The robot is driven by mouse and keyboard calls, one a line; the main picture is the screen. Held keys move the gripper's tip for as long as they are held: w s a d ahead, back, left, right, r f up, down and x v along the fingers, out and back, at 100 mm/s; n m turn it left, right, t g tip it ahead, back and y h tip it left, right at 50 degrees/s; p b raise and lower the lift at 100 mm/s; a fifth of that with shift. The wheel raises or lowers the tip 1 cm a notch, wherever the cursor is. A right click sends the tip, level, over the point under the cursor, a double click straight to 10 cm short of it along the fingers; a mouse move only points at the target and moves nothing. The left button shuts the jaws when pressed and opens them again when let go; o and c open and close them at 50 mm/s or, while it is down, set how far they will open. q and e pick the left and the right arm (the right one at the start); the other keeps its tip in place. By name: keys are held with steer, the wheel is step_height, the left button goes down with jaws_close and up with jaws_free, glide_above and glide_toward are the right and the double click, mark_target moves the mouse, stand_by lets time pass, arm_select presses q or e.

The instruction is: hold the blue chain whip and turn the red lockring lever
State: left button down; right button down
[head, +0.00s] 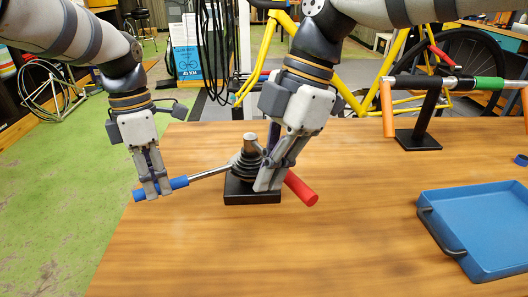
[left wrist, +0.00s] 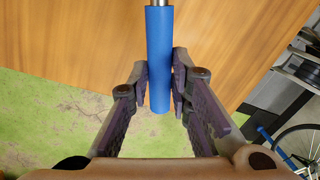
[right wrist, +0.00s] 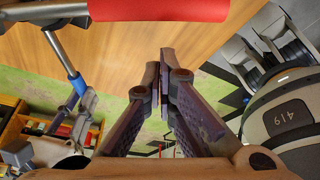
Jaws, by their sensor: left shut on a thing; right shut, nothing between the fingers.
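The blue handle (head: 180,183) of the chain whip extends left from the dark sprocket stack (head: 246,165) on a metal rod. My left gripper (head: 153,188) is shut around this handle near its outer end; the left wrist view shows the handle (left wrist: 160,50) between the fingers. The red lever (head: 301,188) extends to the lower right from the stack. My right gripper (head: 268,184) is shut and empty, just left of the red lever in the head view. In the right wrist view the red lever (right wrist: 160,9) lies beyond the fingertips (right wrist: 158,80). My right gripper partly hides the stack.
The stack stands on a black base (head: 252,198) on the wooden table (head: 330,250). A blue tray (head: 475,220) with a dark handle lies at the right. A black stand (head: 420,138) with an orange-gripped bar stands at the back right. The table front is clear.

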mark_target(291, 182)
steer(key=shift+w+d+f, duration=0.15)
steer(key=shift+w+d, duration=0.05)
steer(key=shift+d, duration=0.2)
steer(key=shift+w+d+f, duration=0.1)
steer(key=shift+w+d, duration=0.1)
steer(key=shift+d, duration=0.2)
steer(key=shift+w+d+n+g+h, duration=0.15)
steer(key=shift+w+d+n, duration=0.15)
steer(key=shift+d+n, duration=0.35)
steer(key=shift+w+d+n+g+h, duration=0.15)
steer(key=shift+w+d+n, duration=0.25)
steer(key=shift+d, duration=0.3)
steer(key=w+d, duration=0.7)
steer(key=w, duration=0.2)
steer(key=shift+w+d+n, duration=0.25)
steer(key=shift+w+n, duration=0.1)
steer(key=shift+n, duration=0.1)
